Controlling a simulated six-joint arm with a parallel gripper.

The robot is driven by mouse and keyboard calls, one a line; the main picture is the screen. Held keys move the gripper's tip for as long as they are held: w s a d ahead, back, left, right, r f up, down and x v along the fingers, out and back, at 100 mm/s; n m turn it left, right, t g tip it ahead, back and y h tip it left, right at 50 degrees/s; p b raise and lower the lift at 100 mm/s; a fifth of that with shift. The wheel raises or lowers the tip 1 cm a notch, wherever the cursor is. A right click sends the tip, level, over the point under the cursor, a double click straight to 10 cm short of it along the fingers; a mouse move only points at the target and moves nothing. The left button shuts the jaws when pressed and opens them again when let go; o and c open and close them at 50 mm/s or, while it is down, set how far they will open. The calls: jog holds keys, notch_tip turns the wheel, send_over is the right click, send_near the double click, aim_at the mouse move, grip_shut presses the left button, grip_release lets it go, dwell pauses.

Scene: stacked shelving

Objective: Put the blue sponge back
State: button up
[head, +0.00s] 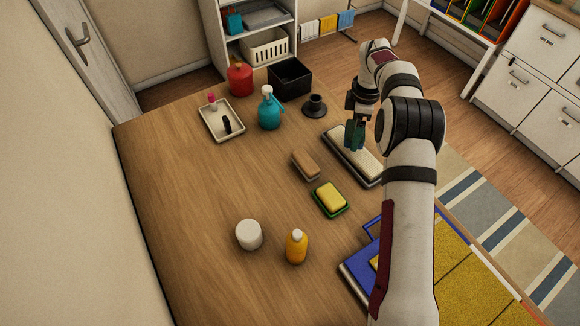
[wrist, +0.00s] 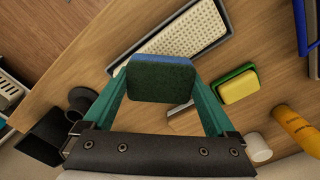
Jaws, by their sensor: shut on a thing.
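My gripper (head: 355,147) has teal fingers and is shut on the blue sponge. In the wrist view the sponge (wrist: 160,82) sits between the fingertips (wrist: 160,85), with its dark green scouring face toward the camera and a blue strip along its top edge. In the head view my fingers mostly hide the sponge. They show over the dark-rimmed tray (head: 374,182) with a white bumpy mat (head: 362,163). The tray also shows beyond the sponge in the wrist view (wrist: 213,44). I cannot tell whether the sponge touches the mat.
A yellow sponge (head: 330,197) lies on a small green tray. A brown brush (head: 305,166) lies nearby. A white jar (head: 249,235) and yellow bottle (head: 296,248) stand in front. A black box (head: 290,77), black stand (head: 315,106), teal bottle (head: 270,110) and red bottle (head: 240,80) stand behind.

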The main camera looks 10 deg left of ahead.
jog(key=s+a+r+n, duration=0.3)
jog(key=s+a+n, duration=0.25)
jog(key=s, duration=0.25)
jog(key=n, duration=0.3)
send_over(266, 184)
notch_tip(266, 184, down, 6)
jog(key=shift+r, duration=0.15)
notch_tip(266, 184, down, 4)
